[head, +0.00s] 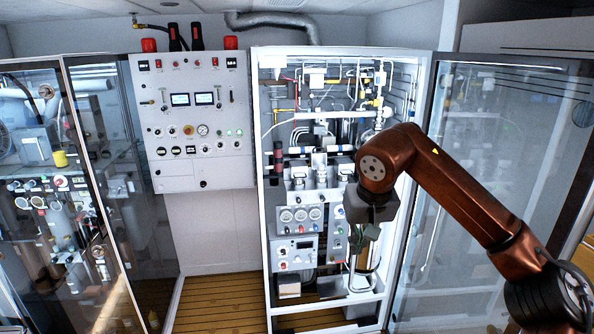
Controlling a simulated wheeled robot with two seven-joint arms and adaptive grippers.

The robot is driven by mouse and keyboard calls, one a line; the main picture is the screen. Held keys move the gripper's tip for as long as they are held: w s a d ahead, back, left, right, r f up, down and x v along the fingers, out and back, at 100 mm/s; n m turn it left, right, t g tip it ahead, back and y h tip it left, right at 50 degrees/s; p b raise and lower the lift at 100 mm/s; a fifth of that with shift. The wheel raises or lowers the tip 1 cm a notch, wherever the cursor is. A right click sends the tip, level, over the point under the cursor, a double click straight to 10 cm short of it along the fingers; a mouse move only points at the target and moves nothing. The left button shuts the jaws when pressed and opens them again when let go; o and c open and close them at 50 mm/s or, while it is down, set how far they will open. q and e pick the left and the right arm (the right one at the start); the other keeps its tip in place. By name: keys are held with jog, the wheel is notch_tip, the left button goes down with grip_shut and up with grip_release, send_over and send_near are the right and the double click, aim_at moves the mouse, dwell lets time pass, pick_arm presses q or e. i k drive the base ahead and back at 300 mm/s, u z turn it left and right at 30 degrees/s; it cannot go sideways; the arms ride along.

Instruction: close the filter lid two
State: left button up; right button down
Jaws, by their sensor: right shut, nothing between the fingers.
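My right arm comes in from the right and reaches into the open white cabinet (263,215). My right gripper (360,250) hangs from its wrist in the lower right part of the cabinet, beside the grey gauge panel (301,230). It is shut with nothing in it and looks small and dark against the equipment behind. I cannot pick out filter lid two for certain among the small fittings, and my arm and gripper hide part of the right side of the cabinet. My left gripper is not in view.
A glass door (470,160) stands open to the right of the cabinet, behind my arm. A grey control panel (200,172) with dials hangs to the left. Further left is another glass-fronted cabinet (70,190). Wooden floor (225,300) shows clear between the cabinets.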

aim_at(316, 158)
jog(key=z, duration=0.15)
jog(key=i, duration=3.4)
jog(key=u, duration=0.3)
